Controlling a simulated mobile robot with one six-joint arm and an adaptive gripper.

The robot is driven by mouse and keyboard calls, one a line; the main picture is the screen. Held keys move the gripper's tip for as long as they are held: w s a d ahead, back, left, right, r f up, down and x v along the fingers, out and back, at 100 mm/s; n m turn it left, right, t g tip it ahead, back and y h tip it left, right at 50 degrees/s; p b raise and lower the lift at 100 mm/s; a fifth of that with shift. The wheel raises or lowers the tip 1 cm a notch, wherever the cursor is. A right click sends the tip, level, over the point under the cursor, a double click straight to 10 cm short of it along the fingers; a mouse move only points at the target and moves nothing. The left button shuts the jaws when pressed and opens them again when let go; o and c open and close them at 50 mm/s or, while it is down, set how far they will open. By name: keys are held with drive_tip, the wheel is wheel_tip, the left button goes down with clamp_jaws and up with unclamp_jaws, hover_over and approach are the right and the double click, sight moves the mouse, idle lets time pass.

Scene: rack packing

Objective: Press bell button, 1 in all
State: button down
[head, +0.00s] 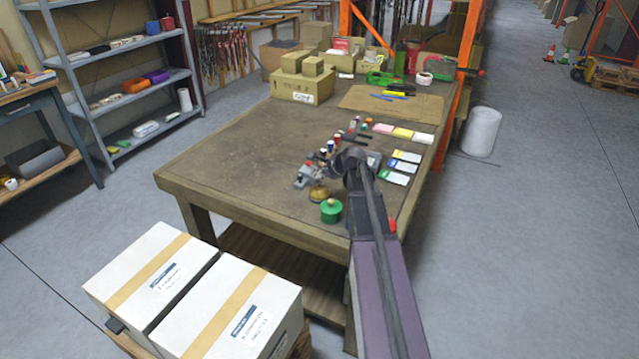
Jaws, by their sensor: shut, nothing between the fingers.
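A small brass-coloured dome (319,193), which looks like the bell, stands near the front edge of the workbench (235,150). Its button is too small to make out. My gripper (339,169) is small and dark at the far end of my arm, just above and to the right of the dome in the picture. It is shut and empty. My arm hides part of it, and its fingertips are hard to make out. I cannot tell whether it touches anything.
Several small bottles and cards lie farther back. White cartons (225,300) stand front left. The bench's left half is clear.

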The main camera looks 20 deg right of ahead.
drive_tip(key=shift+r, duration=0.1)
wheel_tip(320, 180, up, 5)
drive_tip(key=p, duration=0.5)
idle(0.9)
drive_tip(key=s+a+f+n+g+h+p, duration=0.1)
drive_tip(key=s+a+n+g+h+p, duration=0.2)
drive_tip(key=s+a+n, duration=2)
drive_tip(key=s+g+p, duration=0.1)
drive_tip(key=s+g, duration=0.1)
drive_tip(key=g, duration=0.3)
drive_tip(key=shift+s+a+f+g, duration=0.15)
drive_tip(key=shift+s+f+g, duration=0.05)
drive_tip(key=shift+s+g, duration=0.1)
